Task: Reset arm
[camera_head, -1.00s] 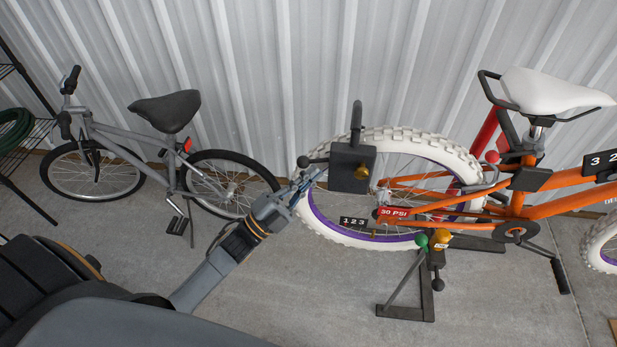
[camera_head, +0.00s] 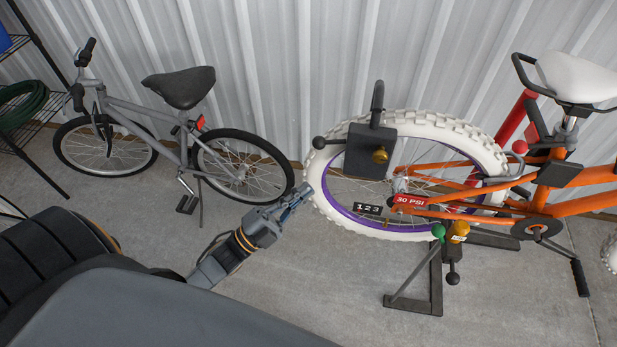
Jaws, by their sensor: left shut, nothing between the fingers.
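My left arm comes in from the lower left, and my left gripper (camera_head: 303,190) points up and to the right. It is shut with nothing between its fingers. Its tip is close to the left edge of the white rear tyre (camera_head: 324,208) of the orange bicycle (camera_head: 560,208); whether it touches cannot be told. My right gripper is not in view.
The orange bicycle's rear wheel is held at a dark stand (camera_head: 415,300). A dark block with a hook (camera_head: 368,152) is by the wheel. A grey bicycle (camera_head: 150,112) stands by the corrugated wall, near a rack with a green hose (camera_head: 22,106). Floor between the bicycles is clear.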

